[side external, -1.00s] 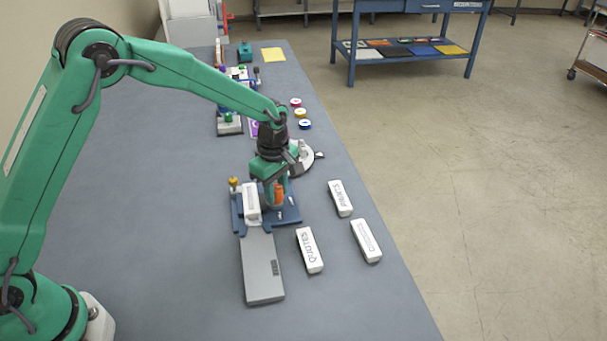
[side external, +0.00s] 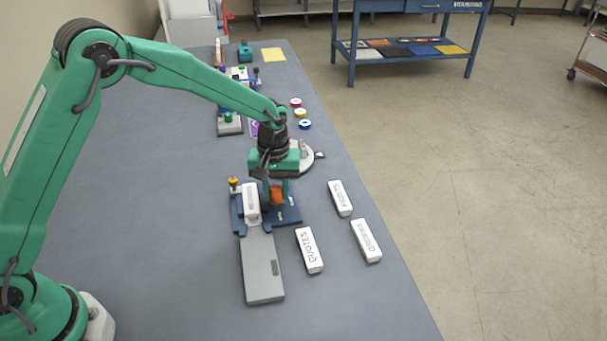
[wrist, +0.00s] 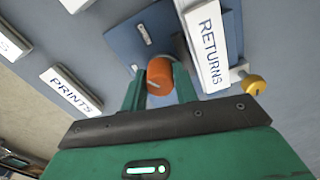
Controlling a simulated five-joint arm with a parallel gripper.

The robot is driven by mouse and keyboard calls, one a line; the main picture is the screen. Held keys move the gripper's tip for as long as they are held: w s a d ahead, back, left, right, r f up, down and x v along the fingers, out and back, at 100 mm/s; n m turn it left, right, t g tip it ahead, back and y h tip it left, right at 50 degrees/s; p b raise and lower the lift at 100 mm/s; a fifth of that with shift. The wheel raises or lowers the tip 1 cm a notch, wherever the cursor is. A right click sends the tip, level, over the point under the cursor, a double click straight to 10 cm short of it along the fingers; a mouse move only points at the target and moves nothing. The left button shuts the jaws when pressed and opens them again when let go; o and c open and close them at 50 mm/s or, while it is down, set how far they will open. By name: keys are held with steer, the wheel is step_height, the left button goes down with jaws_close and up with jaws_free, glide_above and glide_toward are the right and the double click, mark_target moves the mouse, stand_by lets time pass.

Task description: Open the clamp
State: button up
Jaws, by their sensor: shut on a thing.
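The clamp is a blue fixture (side external: 290,215) on the bench with an orange knob (side external: 277,197). A white block labelled RETURNS (wrist: 207,45) lies on it, and a long grey plate (side external: 262,268) extends from it toward the camera. A yellow knob (side external: 234,184) stands at its left corner. My gripper (side external: 277,189) points down over the fixture, its two green fingers on either side of the orange knob. The wrist view shows the orange knob (wrist: 160,75) held between the fingertips. The fingers partly hide the knob in the side view.
White labelled blocks lie to the right: QUOTES (side external: 309,250), PRINTS (side external: 341,198) and another (side external: 366,240). A round grey device (side external: 302,158) stands close behind my gripper. Coloured discs (side external: 300,112) lie further back. The bench left of the fixture is clear.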

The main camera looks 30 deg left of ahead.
mark_target(276, 187)
steer(key=m, duration=0.6)
steer(key=shift+r, duration=0.1)
steer(key=shift+m, duration=0.4)
steer(key=o, duration=1)
steer(key=shift+c, duration=0.2)
steer(key=shift+r, duration=3.85)
steer(key=shift+r, duration=0.1)
